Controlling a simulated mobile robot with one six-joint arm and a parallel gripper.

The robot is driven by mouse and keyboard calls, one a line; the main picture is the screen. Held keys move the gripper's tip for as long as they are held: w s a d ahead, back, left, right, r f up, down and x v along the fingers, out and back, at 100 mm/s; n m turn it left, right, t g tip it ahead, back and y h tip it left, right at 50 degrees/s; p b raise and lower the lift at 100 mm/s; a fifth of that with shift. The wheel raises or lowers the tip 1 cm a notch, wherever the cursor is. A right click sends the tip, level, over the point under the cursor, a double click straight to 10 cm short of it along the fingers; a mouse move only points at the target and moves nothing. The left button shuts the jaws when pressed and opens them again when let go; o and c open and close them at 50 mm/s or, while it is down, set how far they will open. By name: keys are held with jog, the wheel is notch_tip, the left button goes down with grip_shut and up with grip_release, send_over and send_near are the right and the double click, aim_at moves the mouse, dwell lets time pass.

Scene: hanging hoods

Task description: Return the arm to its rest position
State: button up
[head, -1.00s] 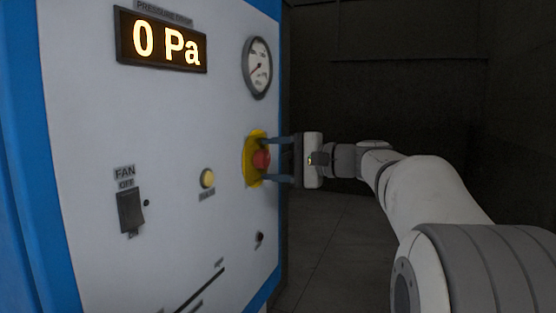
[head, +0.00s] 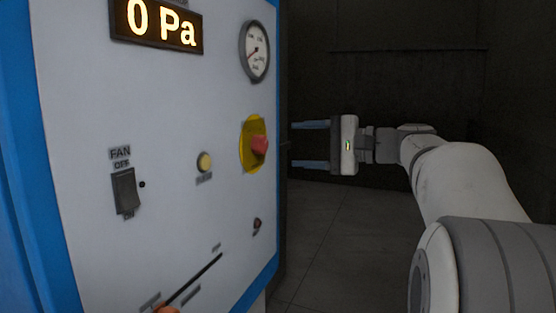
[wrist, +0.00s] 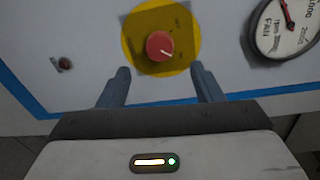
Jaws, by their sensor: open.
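My gripper (head: 308,145) is open and empty in the head view, to the right of the control panel and apart from it. Its two fingers point left toward the panel. My arm reaches in from the lower right. A red knob (head: 260,146) on a yellow round plate (head: 247,155) sits at the panel's right side, level with the fingers. In the wrist view the red knob (wrist: 159,46) lies ahead of the gap between my fingertips (wrist: 162,75), with nothing held between them.
The white panel (head: 80,90) with blue edges carries a 0 Pa display (head: 158,25), a gauge (head: 255,52), a fan switch (head: 125,191), a yellow button (head: 205,161) and a slanted slot (head: 190,282). Floor (head: 335,235) to the panel's right is clear.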

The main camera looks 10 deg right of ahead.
jog(key=s+a+f+n+g+h, duration=0.1)
jog(key=s+a+f+g+h, duration=0.3)
jog(key=f, duration=0.7)
jog(key=s+a+f+n+g+h, duration=0.1)
jog(key=s+a+f+g+h, duration=0.15)
jog(key=s+a+f, duration=0.6)
jog(key=s+d+f+n+h, duration=0.3)
jog(key=s+f, duration=0.2)
jog(key=f, duration=0.3)
jog(key=s+d+f+n+g+h, duration=0.1)
jog(key=s+d+f+n+h, duration=0.2)
jog(key=s+f, duration=0.3)
notch_tip(320, 180, down, 3)
jog(key=shift+d+f+n+h, duration=0.2)
jog(key=shift+d+n+h, duration=0.2)
jog(key=shift+d+h, duration=0.25)
